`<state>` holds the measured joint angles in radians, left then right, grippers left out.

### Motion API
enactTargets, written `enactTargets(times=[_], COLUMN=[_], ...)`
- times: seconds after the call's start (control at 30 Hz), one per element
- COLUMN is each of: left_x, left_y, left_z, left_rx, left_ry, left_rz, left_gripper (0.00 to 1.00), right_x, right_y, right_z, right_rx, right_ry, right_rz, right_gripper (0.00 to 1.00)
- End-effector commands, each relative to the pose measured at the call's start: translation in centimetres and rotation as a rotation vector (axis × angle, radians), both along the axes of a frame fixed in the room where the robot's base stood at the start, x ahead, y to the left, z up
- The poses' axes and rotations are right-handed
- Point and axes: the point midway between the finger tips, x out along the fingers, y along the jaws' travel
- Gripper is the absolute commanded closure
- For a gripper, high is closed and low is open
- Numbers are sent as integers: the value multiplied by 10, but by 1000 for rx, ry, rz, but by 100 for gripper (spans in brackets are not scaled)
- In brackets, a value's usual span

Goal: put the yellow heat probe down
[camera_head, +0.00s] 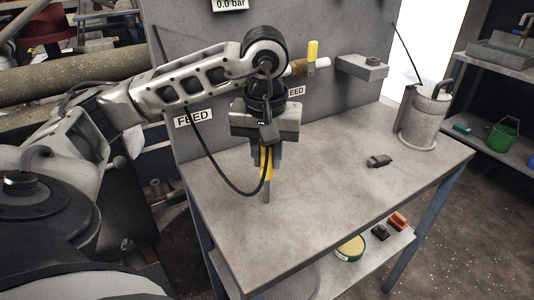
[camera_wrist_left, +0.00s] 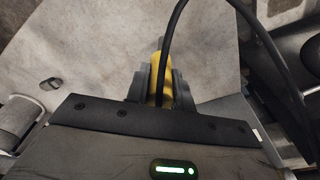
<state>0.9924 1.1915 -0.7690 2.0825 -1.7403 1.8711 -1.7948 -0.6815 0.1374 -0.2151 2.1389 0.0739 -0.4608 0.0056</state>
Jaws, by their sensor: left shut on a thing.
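The yellow heat probe (camera_head: 266,164) is upright between the fingers of my left gripper (camera_head: 266,160), over the left part of the grey table (camera_head: 330,185). A grey tip points down from it; I cannot tell whether the tip touches the table top. In the left wrist view the probe's yellow body (camera_wrist_left: 158,85) shows between the two dark fingers (camera_wrist_left: 158,90), which are shut on it. A black cable loops beside it. My right gripper does not show in either view.
A small dark object (camera_head: 379,161) lies on the table. A metal canister (camera_head: 423,118) stands at the far right corner. A panel with a yellow-handled valve (camera_head: 312,52) and a small ledge (camera_head: 361,67) rises behind. The table's middle and front are clear. Several items lie on the lower shelf.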

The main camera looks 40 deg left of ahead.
Motion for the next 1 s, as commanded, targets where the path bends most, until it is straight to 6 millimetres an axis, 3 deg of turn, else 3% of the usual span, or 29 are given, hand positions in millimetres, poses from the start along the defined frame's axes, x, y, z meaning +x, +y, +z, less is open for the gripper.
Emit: enactTargets(times=[0.23,0.27,0.33,0.73,0.87,1.0], left_x=[0,0,0,0,-1,-4], left_y=[0,0,0,-1,-2,-4], left_z=[-5,-4,-3,5,26,60], left_rx=[0,0,0,-1,-3,-1], left_ry=[-1,-1,-1,-2,-7,-8], left_rz=[0,0,0,0,-1,-1], left_gripper=[100,74,55,55,55,55], right_x=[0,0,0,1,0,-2], right_y=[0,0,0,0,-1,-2], right_z=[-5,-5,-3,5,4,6], right_rx=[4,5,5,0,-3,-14], right_ry=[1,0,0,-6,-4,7], right_rz=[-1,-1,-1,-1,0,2], right_gripper=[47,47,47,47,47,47])
